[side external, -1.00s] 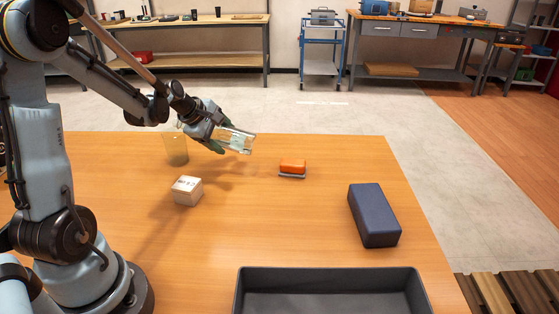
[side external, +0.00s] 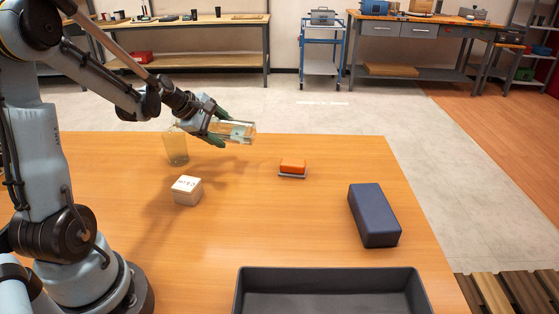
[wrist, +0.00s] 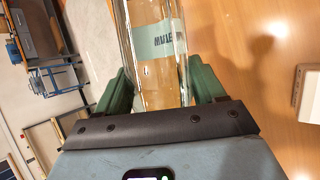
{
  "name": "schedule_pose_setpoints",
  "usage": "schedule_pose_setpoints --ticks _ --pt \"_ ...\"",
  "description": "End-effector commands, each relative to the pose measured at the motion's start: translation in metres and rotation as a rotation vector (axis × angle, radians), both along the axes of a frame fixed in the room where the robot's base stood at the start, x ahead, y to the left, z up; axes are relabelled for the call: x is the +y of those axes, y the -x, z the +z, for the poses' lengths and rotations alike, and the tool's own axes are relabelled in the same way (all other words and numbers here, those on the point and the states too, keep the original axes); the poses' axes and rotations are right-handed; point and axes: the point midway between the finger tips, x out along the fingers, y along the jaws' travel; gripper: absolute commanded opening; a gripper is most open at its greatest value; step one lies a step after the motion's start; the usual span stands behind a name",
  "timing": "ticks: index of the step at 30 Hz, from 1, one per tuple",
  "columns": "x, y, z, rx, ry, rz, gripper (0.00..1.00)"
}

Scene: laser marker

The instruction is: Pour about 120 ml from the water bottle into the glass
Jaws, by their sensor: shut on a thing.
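The water bottle (side external: 238,131), clear with a pale label, lies nearly level in the air above the table, its far end pointing right in the side view. My gripper (side external: 219,127) is shut on the bottle, its green fingers on either side. In the wrist view the bottle (wrist: 157,70) shows between the fingers, with pale liquid inside and printed letters on its label. The glass (side external: 177,149) stands upright on the table, left of the held bottle and partly behind my wrist. Its fill level is unclear.
A white box (side external: 187,190) stands in front of the glass. An orange block on a grey base (side external: 292,168), a dark blue block (side external: 374,215) and a dark grey tray (side external: 330,271) are to the right and front. The table between them is clear.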

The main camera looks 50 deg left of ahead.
Motion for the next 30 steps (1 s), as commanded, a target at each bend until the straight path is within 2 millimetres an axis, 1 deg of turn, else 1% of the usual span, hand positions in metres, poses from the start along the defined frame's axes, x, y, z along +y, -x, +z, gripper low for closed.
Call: schedule_pose_setpoints --ticks 9,30 --pt "-0.0017 -0.0011 0.0056 -0.023 0.029 0.000 0.15" --pt "-0.0077 -0.0049 0.0077 -0.033 0.043 0.000 0.15"
